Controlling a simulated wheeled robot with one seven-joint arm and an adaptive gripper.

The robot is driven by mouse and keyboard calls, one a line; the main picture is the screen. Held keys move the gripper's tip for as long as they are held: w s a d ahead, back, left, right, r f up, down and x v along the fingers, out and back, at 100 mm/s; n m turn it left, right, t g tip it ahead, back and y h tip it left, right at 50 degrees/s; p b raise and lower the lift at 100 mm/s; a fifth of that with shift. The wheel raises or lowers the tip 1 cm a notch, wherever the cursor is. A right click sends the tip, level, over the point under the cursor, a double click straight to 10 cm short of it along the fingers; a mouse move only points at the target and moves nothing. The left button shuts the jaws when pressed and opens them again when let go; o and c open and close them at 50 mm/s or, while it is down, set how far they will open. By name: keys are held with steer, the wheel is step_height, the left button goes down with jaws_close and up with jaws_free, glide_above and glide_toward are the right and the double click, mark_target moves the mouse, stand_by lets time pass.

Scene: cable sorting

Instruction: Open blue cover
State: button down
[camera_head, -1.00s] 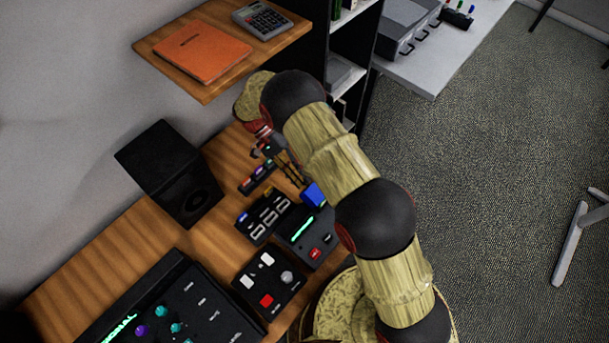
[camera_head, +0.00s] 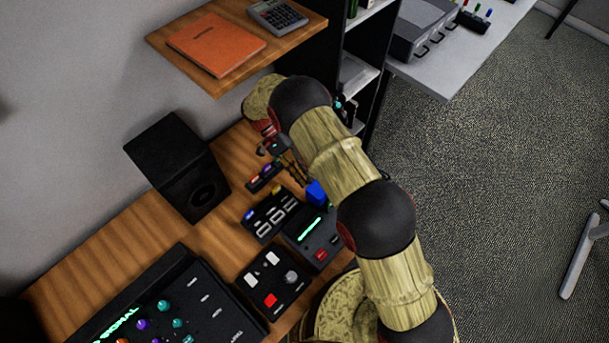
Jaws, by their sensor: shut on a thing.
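A blue cover (camera_head: 316,192) stands up at the back edge of a small black box (camera_head: 312,238) with a green display and a red button. My gripper (camera_head: 304,181) points down beside the cover, with its fingers close together and apparently shut on it. My arm hides part of the gripper and the cover's right side, so the exact contact is hard to see.
Left of the box are a black switch panel (camera_head: 270,214), a strip of coloured buttons (camera_head: 264,177) and a button box (camera_head: 272,281). A large console (camera_head: 200,305) lies in front. A black speaker (camera_head: 178,166) and wooden shelf (camera_head: 222,84) stand near the wall.

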steer(key=c, duration=1.8)
jaws_free()
steer(key=shift+o, duration=0.3)
steer(key=w+a, duration=0.9)
steer(key=shift+a+r, duration=0.1)
steer(key=shift+r, duration=0.2)
steer(key=shift+c, duration=0.3)
